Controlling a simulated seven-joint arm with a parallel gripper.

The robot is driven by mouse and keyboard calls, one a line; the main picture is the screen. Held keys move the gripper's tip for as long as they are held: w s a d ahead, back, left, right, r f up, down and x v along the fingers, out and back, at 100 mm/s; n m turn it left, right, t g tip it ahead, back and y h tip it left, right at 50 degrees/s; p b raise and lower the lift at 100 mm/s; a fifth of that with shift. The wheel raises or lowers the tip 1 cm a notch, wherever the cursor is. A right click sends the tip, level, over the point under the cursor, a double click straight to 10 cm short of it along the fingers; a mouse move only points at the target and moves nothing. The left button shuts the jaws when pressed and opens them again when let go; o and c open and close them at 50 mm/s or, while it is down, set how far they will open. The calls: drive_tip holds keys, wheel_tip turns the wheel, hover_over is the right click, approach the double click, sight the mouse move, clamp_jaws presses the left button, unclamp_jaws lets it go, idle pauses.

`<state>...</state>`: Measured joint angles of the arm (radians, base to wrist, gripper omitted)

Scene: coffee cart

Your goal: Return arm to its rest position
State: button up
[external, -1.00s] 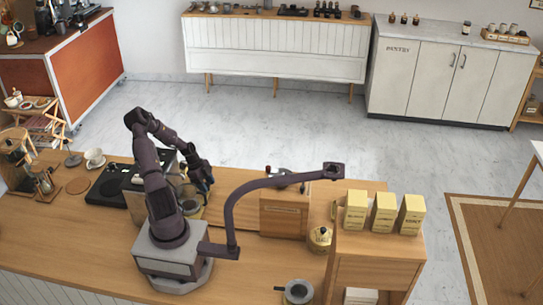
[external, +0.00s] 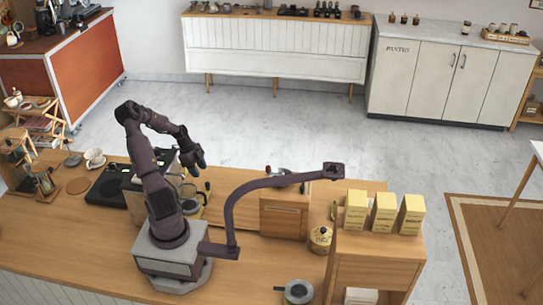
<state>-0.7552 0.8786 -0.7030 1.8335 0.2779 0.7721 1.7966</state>
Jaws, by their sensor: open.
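My arm stands on its base (external: 172,262) on the wooden counter (external: 90,235), bent at the elbow up and to the left. My gripper (external: 198,165) hangs in the air above a glass jug (external: 190,197) and is open. It appears to hold nothing. Its fingers are small and dark in this view. The jug stands behind the arm, partly hidden by it. A curved dark bracket (external: 238,195) rises from beside my base toward the right.
A black stove-like panel (external: 108,188) and a white cup (external: 95,158) are left of the arm. A grey round pot (external: 298,292) sits at the front.

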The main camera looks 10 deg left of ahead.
drive_tip(key=s+d+r+n+t+y, duration=0.1)
drive_tip(key=s+r+n+t+y, duration=0.1)
drive_tip(key=s+r+n, duration=0.7)
drive_tip(key=s+d+r+n+t+y, duration=0.1)
drive_tip(key=s+r+n+t, duration=0.3)
drive_tip(key=s+r+n, duration=0.5)
wheel_tip(320, 180, up, 7)
drive_tip(key=n+y, duration=0.1)
drive_tip(key=n, duration=0.1)
drive_tip(key=shift+s+d+n+t, duration=0.25)
drive_tip(key=shift+d+n+t, duration=0.05)
drive_tip(key=shift+d, duration=0.05)
